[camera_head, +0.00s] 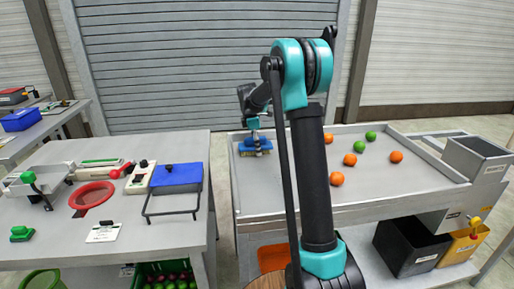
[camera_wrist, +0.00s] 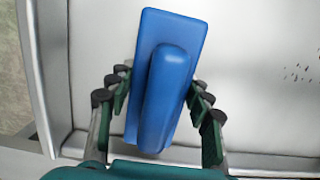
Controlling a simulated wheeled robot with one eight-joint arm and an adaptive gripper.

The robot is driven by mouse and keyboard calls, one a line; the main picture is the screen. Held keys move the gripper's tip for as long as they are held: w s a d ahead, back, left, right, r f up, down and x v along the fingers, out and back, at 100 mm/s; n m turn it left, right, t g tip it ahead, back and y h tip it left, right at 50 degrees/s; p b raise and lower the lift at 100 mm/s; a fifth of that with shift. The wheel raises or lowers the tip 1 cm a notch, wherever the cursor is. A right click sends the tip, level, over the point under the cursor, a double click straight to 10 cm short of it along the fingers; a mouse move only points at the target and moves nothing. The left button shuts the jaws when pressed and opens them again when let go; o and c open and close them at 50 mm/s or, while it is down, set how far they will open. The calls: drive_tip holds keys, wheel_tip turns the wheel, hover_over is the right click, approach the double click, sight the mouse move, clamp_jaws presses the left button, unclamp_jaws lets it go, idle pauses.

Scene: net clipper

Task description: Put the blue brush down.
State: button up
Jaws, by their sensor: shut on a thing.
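My gripper (camera_wrist: 160,102) is shut on the blue brush (camera_wrist: 173,75), with one finger on each side of its raised handle. In the wrist view the brush lies lengthwise, slightly tilted, over a pale grey tray surface. In the head view the brush (camera_head: 251,143) shows at the left end of the grey sorting table (camera_head: 290,185), with a yellowish underside. My gripper is above it, partly hidden by my arm. I cannot tell whether the brush touches the table surface.
Oranges (camera_head: 337,179) and green fruits (camera_head: 359,146) lie right of the brush on the sorting table. A grey bin (camera_head: 476,157) stands at its right end. The left workbench (camera_head: 130,215) holds a red ring tool (camera_head: 91,196) and a blue-topped stand (camera_head: 177,176). Raised rims edge the table.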

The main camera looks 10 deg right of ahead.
drive_tip(key=shift+f, duration=0.1)
drive_tip(key=o, duration=1.2)
drive_tip(key=r, duration=0.4)
drive_tip(key=a+r, duration=0.1)
drive_tip(key=r, duration=0.7)
drive_tip(key=shift+a, duration=0.4)
drive_tip(key=shift+s, duration=0.1)
